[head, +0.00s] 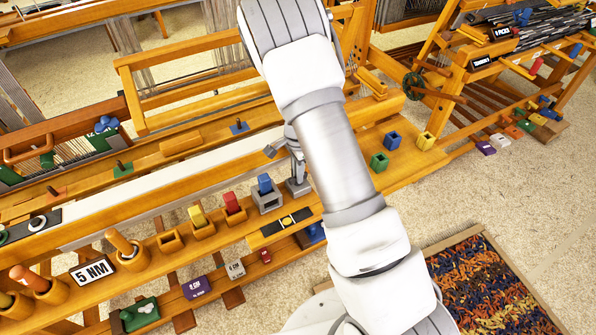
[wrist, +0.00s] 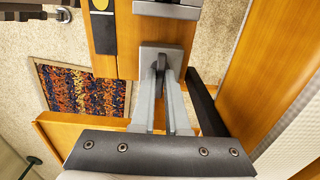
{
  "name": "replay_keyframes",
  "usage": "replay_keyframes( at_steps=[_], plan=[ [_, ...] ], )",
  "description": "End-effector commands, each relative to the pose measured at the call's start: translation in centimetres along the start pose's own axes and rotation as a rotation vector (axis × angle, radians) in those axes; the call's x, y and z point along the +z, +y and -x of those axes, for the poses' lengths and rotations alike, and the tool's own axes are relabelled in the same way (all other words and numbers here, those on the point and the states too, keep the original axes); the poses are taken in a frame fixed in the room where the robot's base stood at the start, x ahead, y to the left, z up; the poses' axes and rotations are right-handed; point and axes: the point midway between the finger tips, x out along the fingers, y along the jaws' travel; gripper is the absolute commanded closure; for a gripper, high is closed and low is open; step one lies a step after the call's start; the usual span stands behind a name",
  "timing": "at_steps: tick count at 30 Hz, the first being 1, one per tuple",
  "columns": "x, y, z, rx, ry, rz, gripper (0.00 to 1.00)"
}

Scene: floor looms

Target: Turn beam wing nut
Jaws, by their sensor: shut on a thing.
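The beam wing nut (wrist: 161,62) looks like a small, narrow grey piece standing on a square grey plate (wrist: 174,52) on the wooden loom beam. My gripper (wrist: 163,75) has its two pale grey fingers close together around this piece at the plate. In the head view the grey plate (head: 297,187) sits on the front beam, just left of my arm. There my arm hides most of the gripper, and the wing nut cannot be made out clearly.
A grey holder (head: 267,203) with a blue block stands left of the plate, followed by wooden holders with red (head: 233,204) and yellow blocks. A patterned rug (head: 490,285) lies on the floor at lower right.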

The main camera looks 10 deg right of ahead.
Motion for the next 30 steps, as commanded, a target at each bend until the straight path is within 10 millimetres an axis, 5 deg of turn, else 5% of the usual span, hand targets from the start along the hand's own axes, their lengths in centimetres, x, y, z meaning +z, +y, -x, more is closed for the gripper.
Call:
replay_keyframes(
  at_steps=[15, 16, 20, 30],
  plan=[
    [0.0, -0.03, 0.02, -0.001, 0.0, -0.02, 1.0],
    [0.0, -0.03, 0.03, -0.001, 0.0, -0.02, 0.82],
    [0.0, -0.03, 0.02, -0.001, 0.0, -0.019, 0.59],
    [0.0, -0.04, 0.26, -0.001, 0.0, -0.017, 0.57]
  ],
)
